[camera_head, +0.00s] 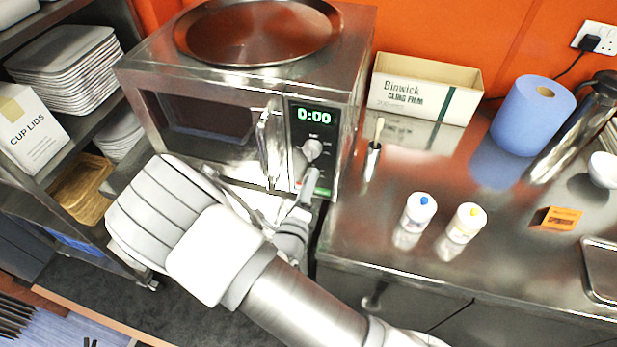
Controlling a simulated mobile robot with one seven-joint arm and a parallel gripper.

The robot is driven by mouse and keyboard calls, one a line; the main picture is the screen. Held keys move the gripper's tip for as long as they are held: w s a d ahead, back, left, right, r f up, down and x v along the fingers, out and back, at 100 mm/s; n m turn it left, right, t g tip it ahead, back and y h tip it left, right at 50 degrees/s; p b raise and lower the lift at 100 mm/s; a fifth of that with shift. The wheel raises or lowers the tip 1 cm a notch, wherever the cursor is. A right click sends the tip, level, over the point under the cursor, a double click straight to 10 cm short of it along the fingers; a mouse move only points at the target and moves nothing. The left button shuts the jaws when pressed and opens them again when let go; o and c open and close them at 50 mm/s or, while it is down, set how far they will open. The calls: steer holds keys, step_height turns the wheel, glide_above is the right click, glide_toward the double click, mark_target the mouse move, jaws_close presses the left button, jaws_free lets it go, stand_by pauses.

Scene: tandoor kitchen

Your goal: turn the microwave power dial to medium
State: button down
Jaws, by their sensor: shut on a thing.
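The steel microwave (190,77) stands on the counter with its door closed and its display reading 0:00. A round grey dial (312,150) sits on its front panel under the display. Its pointer setting and the small labels are too small to read. My gripper (302,187) is at the lower part of this panel, below that dial. Its fingertips appear closed on a lower dial, which they mostly hide. I cannot tell which dial is the power dial. A green button (322,191) shows just right of the fingertips.
A round steel tray (257,32) lies on the microwave, and its door handle (264,145) stands out close to my gripper. A cling film box (425,88), brush (373,160), two bottles (418,213) (466,223) and blue roll (532,117) stand to the right.

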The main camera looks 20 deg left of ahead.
steer(key=shift+n, duration=0.4)
steer(key=c, duration=0.5)
jaws_free()
steer(key=s, duration=0.5)
steer(key=s+d+b, duration=0.1)
steer(key=s, duration=0.5)
steer(key=s+d+b, duration=0.1)
steer(key=s, duration=0.5)
steer(key=shift+s+d+r, duration=0.15)
steer(key=shift+d+r, duration=0.05)
steer(key=shift+r, duration=0.2)
